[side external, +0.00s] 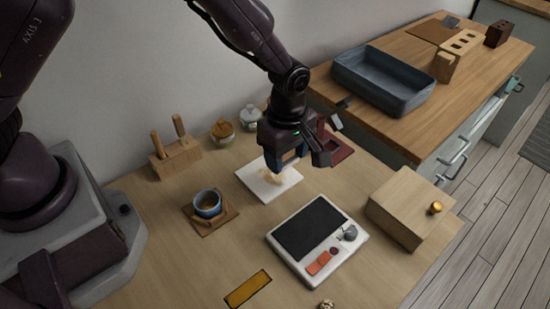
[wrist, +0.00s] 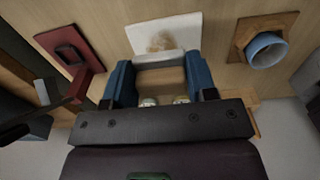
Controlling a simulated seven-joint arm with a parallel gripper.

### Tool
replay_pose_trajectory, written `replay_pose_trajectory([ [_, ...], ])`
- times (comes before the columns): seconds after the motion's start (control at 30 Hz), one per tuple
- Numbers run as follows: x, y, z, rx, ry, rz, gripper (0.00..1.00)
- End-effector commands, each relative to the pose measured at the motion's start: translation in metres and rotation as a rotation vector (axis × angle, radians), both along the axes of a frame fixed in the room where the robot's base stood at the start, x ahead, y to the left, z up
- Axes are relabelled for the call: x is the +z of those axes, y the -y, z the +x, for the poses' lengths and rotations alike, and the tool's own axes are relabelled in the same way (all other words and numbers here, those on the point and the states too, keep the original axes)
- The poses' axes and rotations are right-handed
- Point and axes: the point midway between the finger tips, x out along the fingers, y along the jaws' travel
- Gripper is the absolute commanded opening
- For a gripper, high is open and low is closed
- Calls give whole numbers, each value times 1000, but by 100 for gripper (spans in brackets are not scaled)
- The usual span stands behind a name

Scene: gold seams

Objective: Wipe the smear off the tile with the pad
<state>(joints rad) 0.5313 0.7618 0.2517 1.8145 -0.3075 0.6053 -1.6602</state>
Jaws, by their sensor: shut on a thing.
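The white tile (side external: 256,188) lies flat on the wooden table, and it also shows at the top of the wrist view (wrist: 185,25). A tan-brown smear (wrist: 160,41) is on the tile; part of it shows in the side view (side external: 274,181). My gripper (side external: 287,157), with blue fingers, is over the tile's far right part. In the wrist view my gripper (wrist: 160,80) is shut on the pad (wrist: 160,79), a tan block with a pale strip along its edge. The pad sits just beside the smear in that view; I cannot tell whether it touches the tile.
A blue cup (side external: 207,203) on a brown mat stands left of the tile. A dark red stand (wrist: 70,48) is on the other side. A white panel with a dark screen (side external: 310,228) and a wooden box (side external: 408,205) are nearer. Two jars (side external: 222,131) stand behind.

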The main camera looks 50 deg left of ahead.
Motion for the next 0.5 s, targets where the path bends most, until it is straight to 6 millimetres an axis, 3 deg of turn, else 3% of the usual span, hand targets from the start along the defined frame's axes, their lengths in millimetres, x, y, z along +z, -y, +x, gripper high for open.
replay_pose_trajectory([
  [0.5,-44,0,0,3,-1,0,33],
])
